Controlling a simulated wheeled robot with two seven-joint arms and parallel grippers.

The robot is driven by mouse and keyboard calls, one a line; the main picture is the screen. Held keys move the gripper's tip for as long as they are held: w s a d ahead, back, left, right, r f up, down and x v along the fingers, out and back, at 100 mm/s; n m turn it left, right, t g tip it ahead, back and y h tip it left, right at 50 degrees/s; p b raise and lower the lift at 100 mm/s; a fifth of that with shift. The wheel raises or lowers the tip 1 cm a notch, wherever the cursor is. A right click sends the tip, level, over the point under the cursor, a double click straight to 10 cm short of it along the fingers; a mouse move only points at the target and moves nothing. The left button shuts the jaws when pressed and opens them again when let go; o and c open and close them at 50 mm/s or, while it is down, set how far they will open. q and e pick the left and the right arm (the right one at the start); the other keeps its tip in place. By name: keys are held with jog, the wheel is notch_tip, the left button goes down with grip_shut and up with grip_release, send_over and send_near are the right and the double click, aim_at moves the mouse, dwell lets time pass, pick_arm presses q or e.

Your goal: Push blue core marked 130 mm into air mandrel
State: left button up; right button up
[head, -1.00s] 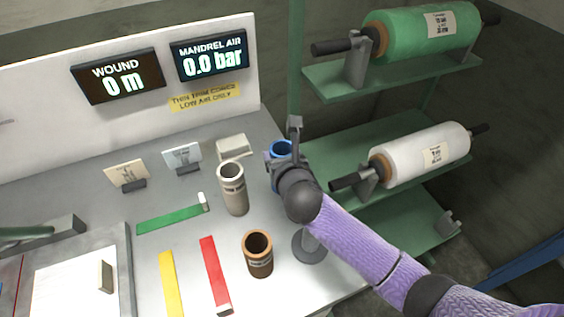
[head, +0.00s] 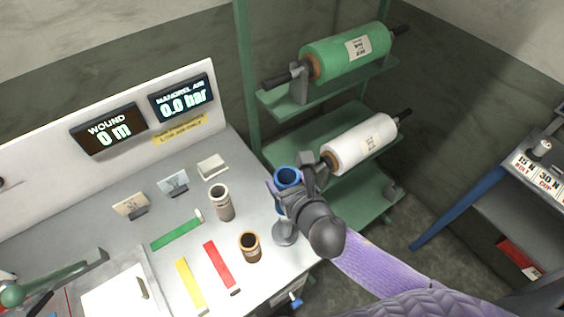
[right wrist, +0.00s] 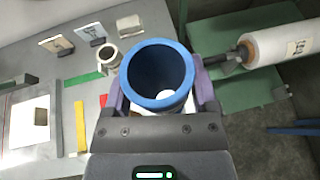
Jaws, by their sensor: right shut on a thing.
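The blue core (head: 287,177) is a short open tube, held upright in my right gripper (head: 290,192) above the right edge of the bench. In the right wrist view the blue core (right wrist: 157,76) sits between the two purple fingers, its open top facing the camera. Its marking cannot be read. A grey round stand (head: 285,237) is on the bench just below the core; I cannot tell whether it is the air mandrel. My left gripper is not clearly in view.
A grey core (head: 221,202) and a brown core (head: 250,247) stand on the bench to the left. Green, yellow and red strips lie beside them. A green rack (head: 330,205) with a green roll (head: 345,52) and a white roll (head: 360,143) stands behind. The displays read 0 m and 0.0 bar.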

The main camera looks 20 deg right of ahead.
jog(key=shift+f, duration=0.15)
jog(key=shift+w, duration=0.1)
jog(key=b, duration=0.5)
send_over(285, 218)
notch_tip(285, 218, down, 6)
jog(key=shift+p, duration=0.75)
dwell(1.0)
jog(key=shift+f+b, duration=2.85)
jog(key=shift+f, duration=0.25)
jog(key=shift+f+b, duration=1.9)
jog(key=shift+f, duration=0.25)
jog(key=o, duration=1.1)
